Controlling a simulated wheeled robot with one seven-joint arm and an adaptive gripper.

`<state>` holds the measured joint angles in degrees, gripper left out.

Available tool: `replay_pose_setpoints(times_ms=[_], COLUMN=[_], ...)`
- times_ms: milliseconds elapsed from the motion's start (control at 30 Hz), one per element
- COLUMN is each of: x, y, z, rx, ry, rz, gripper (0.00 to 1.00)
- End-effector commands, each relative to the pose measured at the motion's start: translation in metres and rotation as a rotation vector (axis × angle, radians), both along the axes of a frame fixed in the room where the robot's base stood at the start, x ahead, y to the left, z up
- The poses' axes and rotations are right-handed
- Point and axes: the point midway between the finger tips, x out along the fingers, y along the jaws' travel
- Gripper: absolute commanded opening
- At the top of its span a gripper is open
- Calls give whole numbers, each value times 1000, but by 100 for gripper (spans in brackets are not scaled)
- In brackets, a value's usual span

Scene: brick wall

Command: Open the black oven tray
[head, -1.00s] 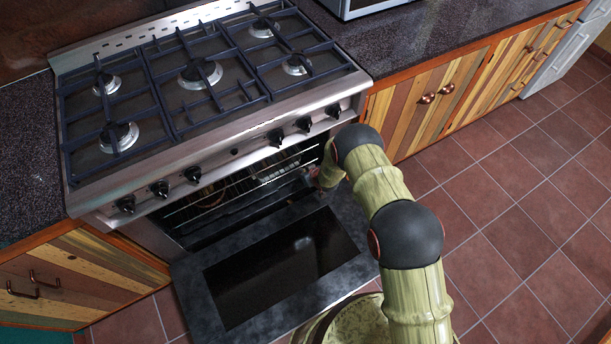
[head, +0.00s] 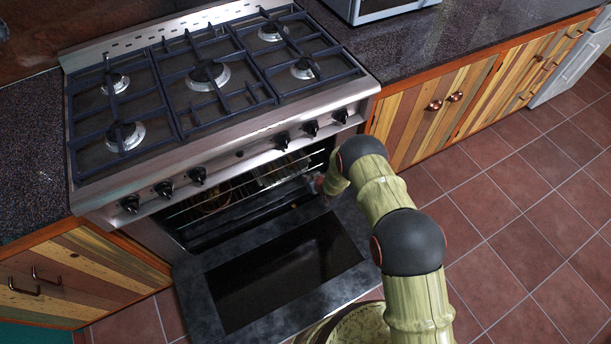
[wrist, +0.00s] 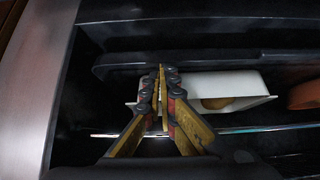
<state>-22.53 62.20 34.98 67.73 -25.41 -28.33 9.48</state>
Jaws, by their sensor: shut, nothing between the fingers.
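The oven door (head: 345,225) is folded down, a dark panel with a black glass window. Inside the oven, racks show in the head view. In the wrist view, a long black edge (wrist: 220,60), which looks like the black oven tray, runs across the oven interior. My gripper (wrist: 162,70) is shut and empty, its fingertips at or just in front of that edge; I cannot tell whether they touch. In the head view, my arm hides the fingertips at the oven's right side.
A white dish (wrist: 225,85) with a brown item sits right of the fingers, and an orange item (wrist: 305,95) lies farther right. The oven's metal side frame (wrist: 40,80) is at left. The stove (head: 215,90) stands above; tiled floor (head: 510,240) is free at right.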

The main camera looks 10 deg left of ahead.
Motion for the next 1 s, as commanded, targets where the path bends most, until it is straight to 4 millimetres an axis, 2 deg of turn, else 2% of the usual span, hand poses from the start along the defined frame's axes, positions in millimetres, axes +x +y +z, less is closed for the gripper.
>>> replay_pose_setpoints(times_ms=[600,800,1000], x=[-120,-147,-162], y=[-101,-124,-136], z=[0,-1,-1], rx=[-3,-2,-2], ry=[9,8,5], rz=[-4,-4,-2], gripper=[0,0,0])
